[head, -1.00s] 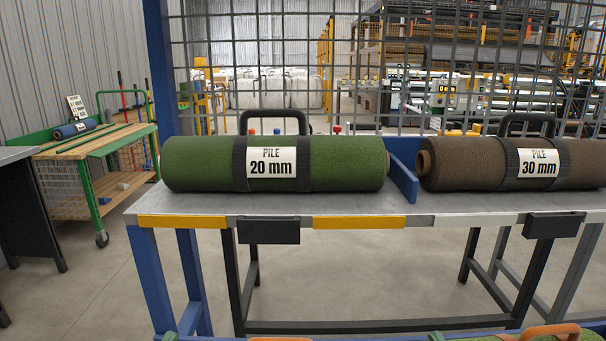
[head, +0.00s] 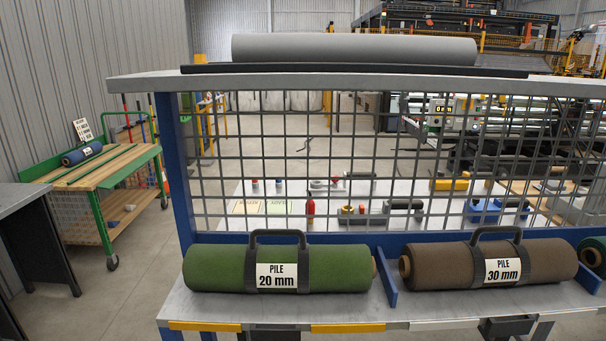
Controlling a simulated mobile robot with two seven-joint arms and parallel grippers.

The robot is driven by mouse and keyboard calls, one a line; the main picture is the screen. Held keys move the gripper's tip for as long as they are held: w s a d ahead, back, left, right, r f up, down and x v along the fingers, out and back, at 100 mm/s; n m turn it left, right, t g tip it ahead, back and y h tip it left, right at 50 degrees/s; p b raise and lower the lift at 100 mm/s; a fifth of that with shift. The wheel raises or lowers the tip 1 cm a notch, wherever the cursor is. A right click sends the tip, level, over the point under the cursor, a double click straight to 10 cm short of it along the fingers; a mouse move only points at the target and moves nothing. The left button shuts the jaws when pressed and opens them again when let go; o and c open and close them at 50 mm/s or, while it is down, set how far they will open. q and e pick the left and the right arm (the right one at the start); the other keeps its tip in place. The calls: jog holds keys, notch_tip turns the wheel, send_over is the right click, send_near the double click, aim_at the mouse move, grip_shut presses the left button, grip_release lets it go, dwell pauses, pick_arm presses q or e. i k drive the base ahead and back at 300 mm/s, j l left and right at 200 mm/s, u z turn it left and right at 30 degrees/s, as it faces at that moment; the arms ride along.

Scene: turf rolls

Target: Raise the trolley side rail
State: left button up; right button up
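A green-framed trolley (head: 98,216) with a slatted wooden top stands at the left, on a caster wheel (head: 112,263). A green side rail (head: 132,166) runs along the right edge of its top, roughly level with the slats. A taller green board (head: 54,171) stands along the opposite side. A blue roll (head: 82,154) with a small label lies near the far end, below a white sign (head: 82,129). Neither of my grippers shows in the head view.
A bench (head: 200,309) with a mesh back carries a green roll (head: 215,268) and a brown roll (head: 440,266). A grey roll (head: 353,48) lies on its upper shelf. A grey-topped table (head: 25,208) stands at the left front. Floor (head: 135,290) between trolley and bench is clear.

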aim_at(138, 165)
jog(key=k, duration=0.2)
jog(key=k+u, duration=0.3)
jog(key=k+j+u, duration=0.1)
jog(key=u, duration=1.7)
jog(key=i+j+u, duration=0.15)
jog(key=i+u, duration=0.25)
jog(key=i+j+u, duration=0.1)
jog(key=i+u, duration=0.15)
jog(key=u, duration=0.15)
jog(key=i+z, duration=0.35)
jog(key=i, duration=0.25)
jog(key=i+j+z, duration=0.1)
jog(key=i+z, duration=0.3)
jog(key=i, duration=0.15)
jog(key=i+l+z, duration=0.1)
jog(key=i+z, duration=0.15)
jog(key=z, duration=0.15)
jog(key=i+z, duration=0.35)
jog(key=i+j+z, duration=0.1)
jog(key=i+z, duration=0.15)
jog(key=z, duration=0.15)
jog(key=i+l+z, duration=0.15)
jog(key=i+z, duration=0.3)
jog(key=i+j+z, duration=0.1)
jog(key=i+z, duration=0.35)
jog(key=i, duration=0.15)
